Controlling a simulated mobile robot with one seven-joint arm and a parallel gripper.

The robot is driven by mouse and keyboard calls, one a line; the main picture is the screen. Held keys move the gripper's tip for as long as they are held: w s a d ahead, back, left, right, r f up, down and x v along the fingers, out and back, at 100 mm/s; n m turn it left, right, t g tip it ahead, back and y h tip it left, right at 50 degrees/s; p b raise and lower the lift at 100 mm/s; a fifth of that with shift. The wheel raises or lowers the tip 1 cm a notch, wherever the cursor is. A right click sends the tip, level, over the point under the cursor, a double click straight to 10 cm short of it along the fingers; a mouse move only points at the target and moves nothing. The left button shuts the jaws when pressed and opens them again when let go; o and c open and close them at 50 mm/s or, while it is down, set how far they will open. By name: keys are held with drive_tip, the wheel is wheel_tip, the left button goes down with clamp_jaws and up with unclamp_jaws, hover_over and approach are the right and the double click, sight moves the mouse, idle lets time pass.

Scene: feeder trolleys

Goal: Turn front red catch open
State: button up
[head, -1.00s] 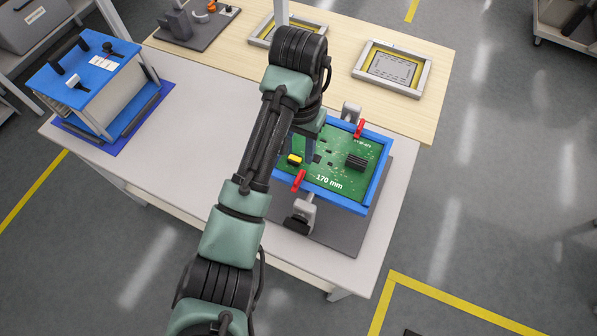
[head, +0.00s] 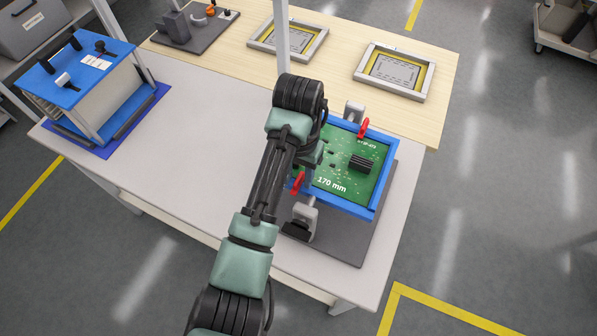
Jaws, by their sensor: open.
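The front red catch (head: 298,184) stands at the near left edge of the blue frame (head: 345,208), above a grey clamp block. It is partly covered by my arm, so its exact angle is hard to tell. A second red catch (head: 364,128) stands at the frame's far edge. The green circuit board (head: 345,172), marked "170 mm", lies inside the blue frame. My gripper (head: 305,168) is over the board's left side, close to the front red catch. It is open; its fingertips are mostly hidden behind my arm, and contact with the catch cannot be told.
The fixture sits on a dark grey plate (head: 345,245) on the white table (head: 190,165). A blue-topped trolley unit (head: 85,75) stands at the left. Framed stencils (head: 428,85) lie on the wooden table behind.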

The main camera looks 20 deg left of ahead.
clamp_jaws()
drive_tip(key=shift+r+n+p, duration=0.15)
drive_tip(key=shift+n+p, duration=0.25)
drive_tip(key=shift+p, duration=0.15)
drive_tip(key=shift+r+n+p, duration=0.1)
drive_tip(key=shift+n+p, duration=0.9)
drive_tip(key=shift+p, duration=0.15)
drive_tip(key=n+p, duration=0.3)
drive_tip(key=n, duration=0.2)
drive_tip(key=shift+n+p, duration=0.3)
drive_tip(key=shift+p, duration=0.1)
drive_tip(key=n+p, duration=0.2)
drive_tip(key=n, duration=0.2)
drive_tip(key=shift+w, duration=0.1)
drive_tip(key=n+p, duration=0.1)
drive_tip(key=n, duration=0.4)
drive_tip(key=shift+n, duration=0.4)
unclamp_jaws()
drive_tip(key=shift+f, duration=0.2)
